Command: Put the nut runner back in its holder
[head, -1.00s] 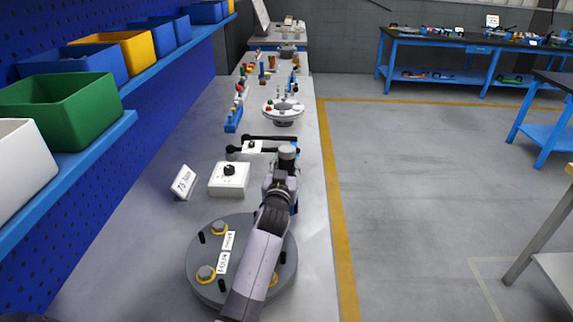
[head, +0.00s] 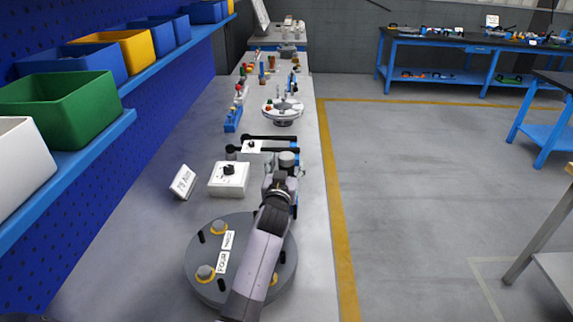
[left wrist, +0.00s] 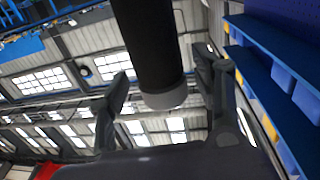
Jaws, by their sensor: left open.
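My left gripper (head: 285,170) is over the right edge of the bench, with its fingers spread. In the left wrist view its open fingers (left wrist: 163,78) stand on either side of a black cylinder with a grey end, which seems to be the nut runner (left wrist: 150,45). A grey round cap, likely the same nut runner's end (head: 288,157), shows just beyond the gripper in the head view. I cannot tell how the tool is seated. My right gripper is not in view.
A round grey flanged shell (head: 205,290) with bolts lies under my left arm. A white box with a black knob (head: 229,179) and a small sign (head: 183,182) stand to the left. Two black rods with blue ends (head: 268,138) lie behind. Bins line the left shelf (head: 95,150).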

